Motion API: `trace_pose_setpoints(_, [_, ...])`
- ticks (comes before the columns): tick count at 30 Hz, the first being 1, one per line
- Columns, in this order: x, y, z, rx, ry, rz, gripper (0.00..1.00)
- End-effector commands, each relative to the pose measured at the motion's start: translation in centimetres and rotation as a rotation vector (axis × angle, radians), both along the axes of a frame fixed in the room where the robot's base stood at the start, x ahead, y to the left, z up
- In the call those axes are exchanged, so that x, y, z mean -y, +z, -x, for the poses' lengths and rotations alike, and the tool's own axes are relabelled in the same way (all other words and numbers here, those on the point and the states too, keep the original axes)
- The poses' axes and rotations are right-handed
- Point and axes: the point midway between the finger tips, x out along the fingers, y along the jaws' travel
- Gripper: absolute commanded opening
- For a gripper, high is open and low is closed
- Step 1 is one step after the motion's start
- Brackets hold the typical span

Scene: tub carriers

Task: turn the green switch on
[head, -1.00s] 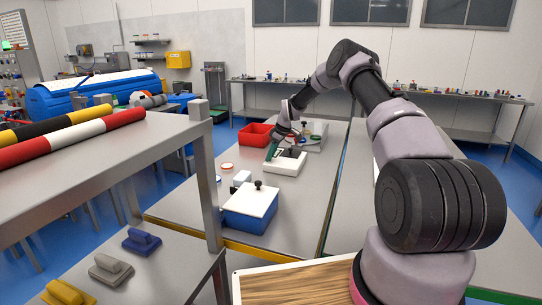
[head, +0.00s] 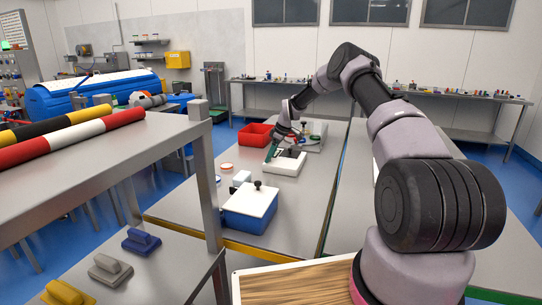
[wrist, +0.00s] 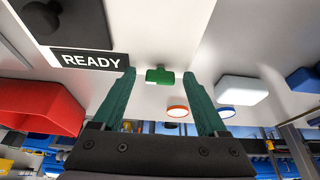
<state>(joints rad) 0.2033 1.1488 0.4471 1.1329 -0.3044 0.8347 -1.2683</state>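The green switch (wrist: 160,76) is a small green block with a short stem on a white surface, seen in the wrist view. My gripper (wrist: 159,73) is open, with one green finger on each side of the switch in that view. The fingers look apart from it, but I cannot tell the depth between them. A black label reading READY (wrist: 90,60) lies left of the switch. In the head view my gripper (head: 273,150) is at the white box (head: 284,168) on the far part of the table; the switch cannot be made out there.
A red bin (head: 252,137) stands behind the white box. Nearer are a small white block (head: 241,178), an orange-rimmed disc (head: 226,165) and a blue box with a white lid (head: 248,218). A metal shelf (head: 150,145) stands at the left. Table right of the boxes is clear.

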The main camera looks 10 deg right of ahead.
Motion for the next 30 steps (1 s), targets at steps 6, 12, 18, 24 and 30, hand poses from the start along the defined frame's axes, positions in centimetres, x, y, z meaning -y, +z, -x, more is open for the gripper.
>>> trace_pose_setpoints(6, [0.1,0.4,0.0,0.001,0.0,0.0,0.76])
trace_pose_setpoints(12, [1.2,3.3,0.6,0.001,-0.003,0.0,0.76])
trace_pose_setpoints(18, [2.6,7.0,1.3,0.002,-0.002,0.0,0.76])
trace_pose_setpoints(24, [3.4,9.4,1.9,0.001,-0.001,-0.001,0.76])
trace_pose_setpoints(30, [3.6,10.0,2.0,0.0,-0.001,0.0,0.76])
